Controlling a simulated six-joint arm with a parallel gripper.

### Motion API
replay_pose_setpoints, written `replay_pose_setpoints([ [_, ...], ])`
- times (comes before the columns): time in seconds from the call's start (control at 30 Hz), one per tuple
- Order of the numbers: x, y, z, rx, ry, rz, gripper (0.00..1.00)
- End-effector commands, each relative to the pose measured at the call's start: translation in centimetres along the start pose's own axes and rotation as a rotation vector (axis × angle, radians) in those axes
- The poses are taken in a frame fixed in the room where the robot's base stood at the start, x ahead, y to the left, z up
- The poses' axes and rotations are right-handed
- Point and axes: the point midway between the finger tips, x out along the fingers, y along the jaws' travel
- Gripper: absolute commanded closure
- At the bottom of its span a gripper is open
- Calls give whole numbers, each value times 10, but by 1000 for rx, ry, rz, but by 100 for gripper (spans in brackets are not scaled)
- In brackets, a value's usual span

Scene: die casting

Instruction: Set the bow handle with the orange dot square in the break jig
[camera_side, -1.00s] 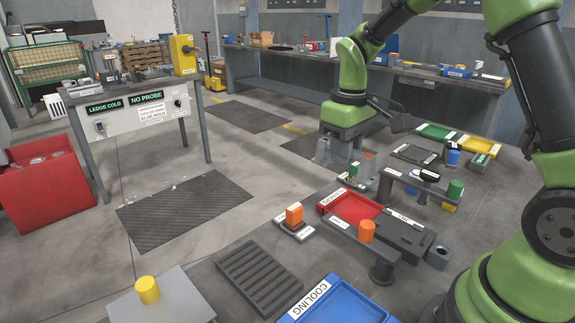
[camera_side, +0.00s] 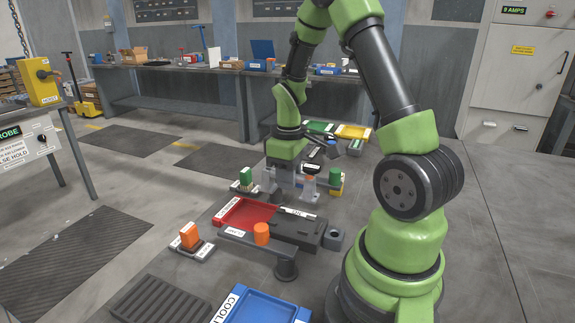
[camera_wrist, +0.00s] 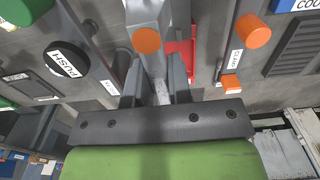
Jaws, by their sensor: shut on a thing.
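My gripper (camera_wrist: 156,90) is shut on a grey bow handle (camera_wrist: 149,14) that has an orange dot (camera_wrist: 146,40) on it. The handle sits between the two dark fingers and extends away from them. In the side view my gripper (camera_side: 284,178) is low over the work area, with the handle's orange dot (camera_side: 310,177) just to its right. The handle's lower part is small and partly hidden there. I cannot tell which fixture is the break jig, or whether the handle touches one.
A red tray (camera_side: 247,215) and a dark fixture (camera_side: 298,231) lie nearer the camera. An orange cylinder (camera_side: 261,233) stands on a grey bar, with an orange block (camera_side: 190,236) to its left. A green block (camera_side: 246,176) is left of my gripper. A black PUSH disc (camera_wrist: 66,58) shows in the wrist view.

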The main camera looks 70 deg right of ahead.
Motion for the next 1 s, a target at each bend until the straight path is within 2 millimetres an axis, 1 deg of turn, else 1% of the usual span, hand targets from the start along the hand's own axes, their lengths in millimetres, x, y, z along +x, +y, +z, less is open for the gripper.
replay_pose_setpoints([
  [0.6, 54, 0, 0, 1, -2, 0, 100],
  [0.8, 63, 0, 0, -1, 0, 0, 100],
  [1.0, 65, 0, 0, 0, 1, 1, 100],
])
